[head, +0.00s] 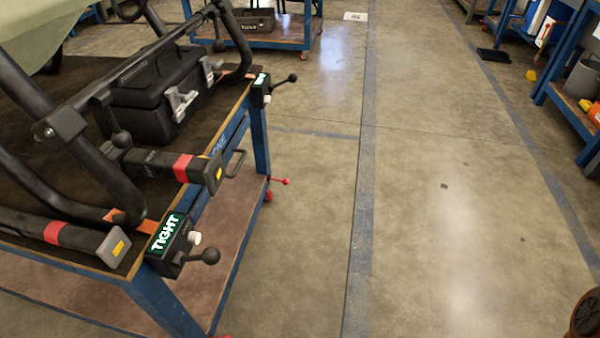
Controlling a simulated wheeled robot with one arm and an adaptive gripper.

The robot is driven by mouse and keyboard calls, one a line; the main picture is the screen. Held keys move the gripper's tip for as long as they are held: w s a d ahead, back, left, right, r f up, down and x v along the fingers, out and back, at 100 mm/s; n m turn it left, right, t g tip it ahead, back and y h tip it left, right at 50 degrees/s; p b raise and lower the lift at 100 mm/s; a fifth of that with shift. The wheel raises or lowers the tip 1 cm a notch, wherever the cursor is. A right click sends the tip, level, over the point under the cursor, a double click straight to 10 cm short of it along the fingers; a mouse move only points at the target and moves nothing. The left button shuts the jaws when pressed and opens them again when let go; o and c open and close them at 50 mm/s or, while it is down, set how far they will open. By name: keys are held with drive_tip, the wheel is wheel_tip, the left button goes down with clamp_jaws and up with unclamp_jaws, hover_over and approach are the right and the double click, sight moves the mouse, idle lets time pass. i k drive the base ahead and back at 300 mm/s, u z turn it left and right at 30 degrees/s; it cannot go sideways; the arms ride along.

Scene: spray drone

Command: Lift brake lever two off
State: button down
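A small red lever with a round tip (285,181) sticks out to the right from the lower shelf edge of the blue-framed cart (262,150), near a red caster (268,196). It looks roughly level. I see no label on it, so I cannot tell whether it is brake lever two. A bit of red also shows at the near leg's foot, cut off by the bottom edge. My gripper is not in view.
On the cart are a black case (150,100), dark tubes, batteries with red bands (183,167) and a clamp box reading "TIGHT" (166,236) with a black ball lever (208,256). A similar box (261,90) sits farther back. The floor (450,200) to the right is open.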

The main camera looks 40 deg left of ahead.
sight(286, 181)
drive_tip(key=i, duration=2.25)
drive_tip(key=u, duration=4.9)
drive_tip(key=i, duration=0.45)
drive_tip(key=z, duration=0.15)
